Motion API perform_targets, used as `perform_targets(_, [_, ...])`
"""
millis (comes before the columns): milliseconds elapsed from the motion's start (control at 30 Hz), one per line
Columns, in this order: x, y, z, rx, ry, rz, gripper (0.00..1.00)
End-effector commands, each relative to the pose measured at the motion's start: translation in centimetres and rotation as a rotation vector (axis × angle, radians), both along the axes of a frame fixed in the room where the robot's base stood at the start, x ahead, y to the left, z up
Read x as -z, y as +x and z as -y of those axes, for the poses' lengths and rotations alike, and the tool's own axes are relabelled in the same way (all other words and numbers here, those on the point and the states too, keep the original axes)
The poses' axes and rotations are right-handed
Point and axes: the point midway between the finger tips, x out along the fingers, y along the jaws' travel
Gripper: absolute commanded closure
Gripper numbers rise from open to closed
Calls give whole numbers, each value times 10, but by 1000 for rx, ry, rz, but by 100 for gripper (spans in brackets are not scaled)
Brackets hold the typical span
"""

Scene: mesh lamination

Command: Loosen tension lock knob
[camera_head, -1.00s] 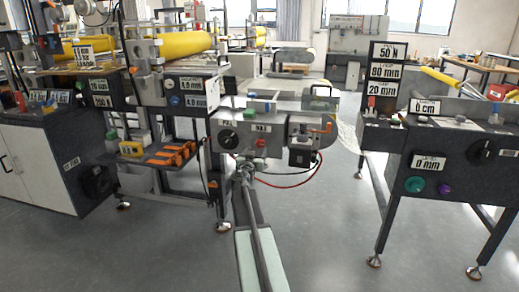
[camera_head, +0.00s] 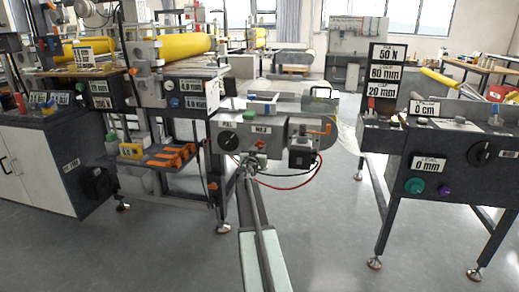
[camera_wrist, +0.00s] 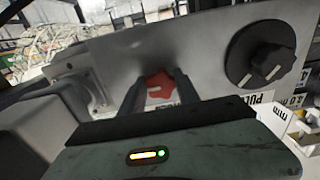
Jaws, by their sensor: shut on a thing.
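The red lobed knob (camera_wrist: 158,82) sits on the grey metal panel (camera_wrist: 205,55), between the fingers of my gripper (camera_wrist: 160,90) in the wrist view. The fingers are shut on it, one at each side. In the head view the red knob (camera_head: 261,146) shows low on the front of the middle machine, partly hidden by my gripper (camera_head: 251,160). A larger black dial (camera_wrist: 261,55) with white marks sits beside it on the same panel. The dial (camera_head: 229,141) is left of the red knob in the head view.
A black box (camera_head: 300,155) with a hanging red cable is right of the knob. Orange parts (camera_head: 172,156) lie on a shelf to the left. A control stand (camera_head: 440,150) with green and purple buttons stands at the right. The floor between is clear.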

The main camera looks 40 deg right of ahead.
Motion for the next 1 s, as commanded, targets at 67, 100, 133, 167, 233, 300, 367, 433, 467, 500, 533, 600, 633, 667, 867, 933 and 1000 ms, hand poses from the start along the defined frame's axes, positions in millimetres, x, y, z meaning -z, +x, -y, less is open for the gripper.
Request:
perform_targets(67, [1, 0, -3, -3, -11, -19, 100])
perform_targets(100, [1, 0, -3, -3, -19, -33, 100])
perform_targets(133, [1, 0, -4, -3, -27, -46, 100])
perform_targets(167, [1, 0, -4, -4, -35, -59, 100])
perform_targets(233, [1, 0, -4, -4, -59, -98, 100])
perform_targets(300, [1, 0, -4, -5, -88, -143, 100])
perform_targets(367, [1, 0, -4, -5, -116, -187, 100])
perform_targets(433, [0, 0, -4, -6, -150, -242, 100])
perform_targets(467, [0, 0, -4, -6, -165, -266, 100])
perform_targets(500, [0, 0, -4, -6, -185, -299, 100])
perform_targets(533, [0, 0, -4, -7, -201, -323, 100])
perform_targets(600, [0, -1, -4, -7, -236, -380, 100])
perform_targets(633, [0, -1, -4, -7, -251, -404, 100])
perform_targets(667, [0, -1, -4, -8, -266, -428, 100])
perform_targets(867, [-1, -1, -4, -9, -367, -589, 100])
perform_targets(933, [-1, -1, -4, -10, -402, -645, 100])
perform_targets(1000, [-2, -1, -4, -10, -438, -701, 100])
